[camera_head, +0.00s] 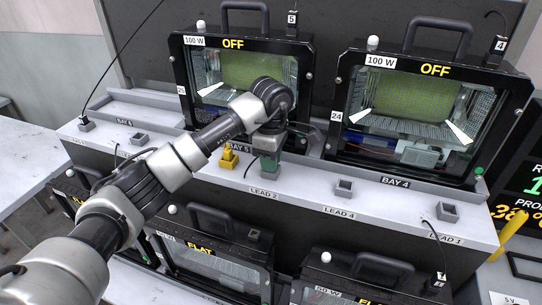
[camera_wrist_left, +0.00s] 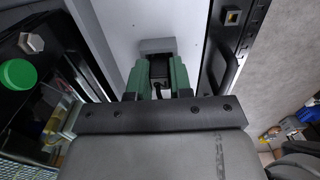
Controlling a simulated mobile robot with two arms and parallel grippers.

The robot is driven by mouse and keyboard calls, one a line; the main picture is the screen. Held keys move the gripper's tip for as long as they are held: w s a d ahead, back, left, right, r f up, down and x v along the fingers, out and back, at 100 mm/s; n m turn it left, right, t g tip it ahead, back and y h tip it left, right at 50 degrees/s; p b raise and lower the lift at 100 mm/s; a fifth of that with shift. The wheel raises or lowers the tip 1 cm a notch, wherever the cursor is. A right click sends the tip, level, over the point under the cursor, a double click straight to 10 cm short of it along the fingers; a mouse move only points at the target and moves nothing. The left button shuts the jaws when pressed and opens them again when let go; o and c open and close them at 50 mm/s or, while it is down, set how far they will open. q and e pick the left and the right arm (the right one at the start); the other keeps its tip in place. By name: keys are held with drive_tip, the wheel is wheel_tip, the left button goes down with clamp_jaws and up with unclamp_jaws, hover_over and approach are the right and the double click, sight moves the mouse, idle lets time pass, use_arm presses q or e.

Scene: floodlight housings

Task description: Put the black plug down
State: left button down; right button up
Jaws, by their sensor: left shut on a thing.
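My left gripper (camera_head: 269,160) reaches down to the pale ledge beside the LEAD 2 label. Its green fingers also show in the left wrist view (camera_wrist_left: 159,80), closed around the black plug (camera_wrist_left: 160,68). The plug sits between the fingertips, right at a grey socket block (camera_wrist_left: 158,46). I cannot tell whether the plug is seated in the block or just above it. In the head view the fingers and wrist hide the plug. My right gripper is not in view.
Two floodlight housings marked OFF (camera_head: 232,43) and (camera_head: 434,69) stand behind the ledge. A yellow plug (camera_head: 228,158) is just left of my gripper. Empty-looking grey sockets (camera_head: 344,187) and (camera_head: 139,139) sit along the ledge. More housings (camera_head: 215,262) stand in front, below.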

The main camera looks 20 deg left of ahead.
use_arm(q)
drive_tip(key=shift+f, duration=0.2)
drive_tip(key=c, duration=1)
unclamp_jaws()
drive_tip(key=shift+r, duration=0.1)
wheel_tip(320, 180, up, 12)
drive_tip(key=shift+r+b, duration=0.1)
drive_tip(key=shift+b, duration=0.8)
